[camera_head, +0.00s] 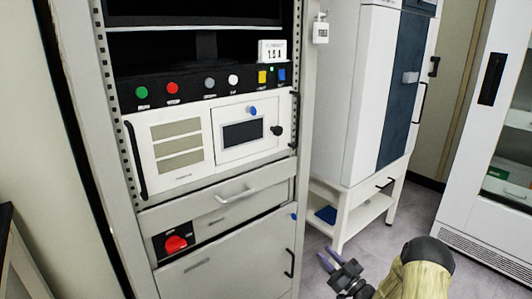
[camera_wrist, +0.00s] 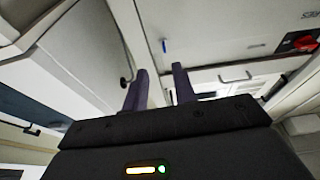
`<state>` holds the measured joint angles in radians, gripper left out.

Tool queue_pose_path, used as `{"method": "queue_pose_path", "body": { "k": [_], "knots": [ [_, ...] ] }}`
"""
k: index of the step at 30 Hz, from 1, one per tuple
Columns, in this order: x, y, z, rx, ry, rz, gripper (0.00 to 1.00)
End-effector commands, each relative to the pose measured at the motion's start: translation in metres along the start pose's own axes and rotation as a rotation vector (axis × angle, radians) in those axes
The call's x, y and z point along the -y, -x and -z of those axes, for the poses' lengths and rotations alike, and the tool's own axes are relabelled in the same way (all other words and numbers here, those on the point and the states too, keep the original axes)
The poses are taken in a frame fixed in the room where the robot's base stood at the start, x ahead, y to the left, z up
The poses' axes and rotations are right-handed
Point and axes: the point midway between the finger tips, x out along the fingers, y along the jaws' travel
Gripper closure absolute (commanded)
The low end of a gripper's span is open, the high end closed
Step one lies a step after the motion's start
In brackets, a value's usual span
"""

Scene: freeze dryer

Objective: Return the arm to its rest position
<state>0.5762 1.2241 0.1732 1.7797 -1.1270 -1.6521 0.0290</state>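My gripper (camera_head: 333,260) is at the bottom of the head view, right of the control rack, with my yellowish arm link behind it. In the wrist view its two purple-grey fingers (camera_wrist: 160,88) stand apart with nothing between them, so it is open and empty. The fingers appear clear of the surfaces around them. Most of my arm lies outside the head view.
The control rack (camera_head: 225,185) with buttons and a red rotary switch (camera_head: 176,243) stands at the left. A white cabinet (camera_head: 345,100) on a stand with a low shelf (camera_head: 350,212) is behind my gripper. A glass-door cabinet (camera_head: 484,130) is at the right. Grey floor (camera_head: 405,215) lies open between.

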Motion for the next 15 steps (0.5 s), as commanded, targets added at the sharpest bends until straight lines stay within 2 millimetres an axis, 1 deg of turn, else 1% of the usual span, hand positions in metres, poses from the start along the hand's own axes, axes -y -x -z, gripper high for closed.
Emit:
{"method": "queue_pose_path", "body": {
  "k": [1, 6, 11, 15],
  "knots": [
    [0.001, -0.011, 0.006, 0.052, 0.016, -0.007, 0.73],
    [0.004, -0.039, 0.014, 0.288, 0.061, -0.07, 0.73],
    [0.01, -0.048, 0.026, 0.508, 0.086, -0.15, 0.73],
    [0.022, -0.043, 0.042, 0.691, 0.089, -0.228, 0.73]
  ]
}}
